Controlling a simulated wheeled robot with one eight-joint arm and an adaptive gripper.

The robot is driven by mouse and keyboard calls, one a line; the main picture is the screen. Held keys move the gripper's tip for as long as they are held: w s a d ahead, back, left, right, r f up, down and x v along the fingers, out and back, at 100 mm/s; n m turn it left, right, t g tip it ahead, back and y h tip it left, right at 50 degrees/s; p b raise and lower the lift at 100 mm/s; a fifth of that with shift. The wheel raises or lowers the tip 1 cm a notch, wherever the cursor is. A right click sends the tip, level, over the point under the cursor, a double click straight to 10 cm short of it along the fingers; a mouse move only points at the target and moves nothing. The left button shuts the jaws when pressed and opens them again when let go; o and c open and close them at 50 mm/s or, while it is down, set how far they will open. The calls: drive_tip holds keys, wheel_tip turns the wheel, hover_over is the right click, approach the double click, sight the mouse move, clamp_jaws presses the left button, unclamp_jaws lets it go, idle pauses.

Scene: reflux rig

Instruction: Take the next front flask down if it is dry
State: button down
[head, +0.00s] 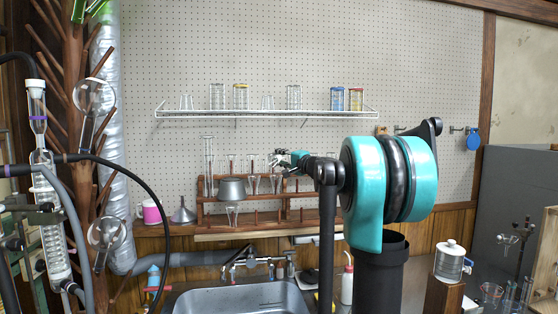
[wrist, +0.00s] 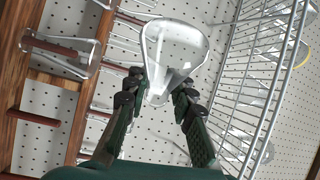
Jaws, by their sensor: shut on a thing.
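My gripper (wrist: 158,92) is shut on a clear glass flask (wrist: 174,48), its fingers on either side of the narrow end. The flask's wide end points away from my palm. It looks clear; I cannot tell whether there are drops on it. In the head view my gripper (head: 282,158) is small, in front of the wooden peg rack (head: 204,208) on the wall, and the held flask is hard to make out there. Two round flasks (head: 94,96) (head: 106,233) hang on the wooden peg tree (head: 72,55) at the left.
A wire shelf (head: 265,114) with several jars and glasses runs above the rack, and close on the right in the wrist view. Another glass vessel (wrist: 62,48) hangs at left there. A sink (head: 240,300) lies below. A white-lidded jar (head: 450,262) stands right.

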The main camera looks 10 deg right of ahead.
drive_tip(key=n, duration=0.2)
drive_tip(key=n+y, duration=0.1)
drive_tip(key=n, duration=0.1)
drive_tip(key=shift+r+t, duration=0.25)
drive_tip(key=shift+t, duration=0.15)
drive_tip(key=n, duration=0.1)
drive_tip(key=n+y, duration=0.1)
drive_tip(key=n, duration=0.1)
drive_tip(key=n+y, duration=0.1)
drive_tip(key=n, duration=0.1)
drive_tip(key=shift+s+a+r, duration=0.15)
drive_tip(key=shift+s+r, duration=0.05)
drive_tip(key=shift+r, duration=0.1)
drive_tip(key=n+y, duration=0.1)
drive_tip(key=n, duration=0.1)
drive_tip(key=n+y, duration=0.1)
drive_tip(key=n, duration=0.2)
drive_tip(key=shift+s+a+r+g+y, duration=0.15)
drive_tip(key=shift+g+y, duration=0.15)
drive_tip(key=shift+y, duration=0.1)
drive_tip(key=n+y, duration=0.1)
drive_tip(key=n, duration=0.1)
drive_tip(key=n+g, duration=0.1)
drive_tip(key=n, duration=0.1)
drive_tip(key=n+g+y, duration=0.1)
drive_tip(key=n, duration=0.1)
drive_tip(key=shift+s+a+r+n+y, duration=0.1)
drive_tip(key=shift+s+a+n+y, duration=0.2)
drive_tip(key=shift+s+n, duration=0.1)
